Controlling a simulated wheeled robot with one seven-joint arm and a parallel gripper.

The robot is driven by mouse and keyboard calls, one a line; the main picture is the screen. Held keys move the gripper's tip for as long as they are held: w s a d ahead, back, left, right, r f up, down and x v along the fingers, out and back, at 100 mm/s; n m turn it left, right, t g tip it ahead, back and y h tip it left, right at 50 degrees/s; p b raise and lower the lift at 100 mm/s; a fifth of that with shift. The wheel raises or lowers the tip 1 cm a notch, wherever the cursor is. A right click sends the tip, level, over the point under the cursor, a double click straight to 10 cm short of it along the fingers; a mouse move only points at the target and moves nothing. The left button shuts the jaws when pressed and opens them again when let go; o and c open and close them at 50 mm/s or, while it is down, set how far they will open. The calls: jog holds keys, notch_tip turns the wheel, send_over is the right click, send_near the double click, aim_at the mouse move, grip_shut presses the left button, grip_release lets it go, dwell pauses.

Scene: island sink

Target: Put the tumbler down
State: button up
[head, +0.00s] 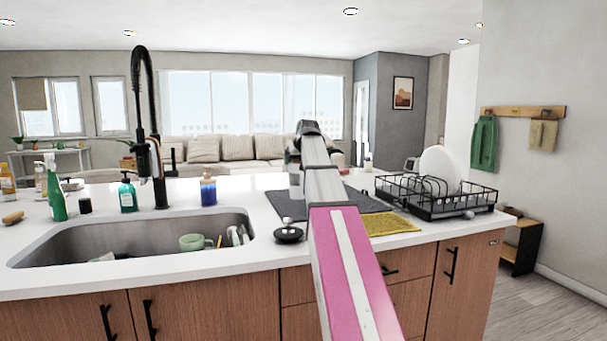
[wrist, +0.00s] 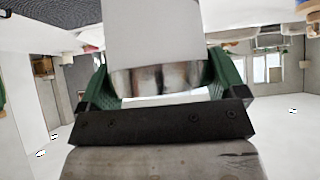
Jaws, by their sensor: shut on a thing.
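The tumbler (wrist: 150,35) is pale grey-white with a shiny metallic band, and fills the upper middle of the wrist view. My gripper (wrist: 157,75) has green fingers on both sides of the tumbler's metallic end and is shut on it. In the head view a pale strip of the tumbler (head: 295,179) shows left of my arm, over the dark mat (head: 372,200) on the counter. My arm hides most of the gripper and tumbler there. I cannot tell whether the tumbler touches the mat.
A black dish rack (head: 437,205) with a white plate (head: 439,168) stands right of the mat. A yellow cloth (head: 392,224) lies in front. A small black dish (head: 289,234) and a blue bottle (head: 208,190) are left, near the sink (head: 90,239) holding a green mug (head: 192,242).

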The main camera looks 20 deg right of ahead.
jog(key=shift+d+f, duration=0.35)
jog(key=shift+f, duration=0.5)
jog(key=shift+d+f, duration=0.3)
jog(key=shift+f, duration=0.6)
jog(key=shift+d+f, duration=0.35)
jog(key=shift+f, duration=0.65)
jog(key=o, duration=1.3)
jog(key=shift+c, duration=0.2)
jog(key=v, duration=1.2)
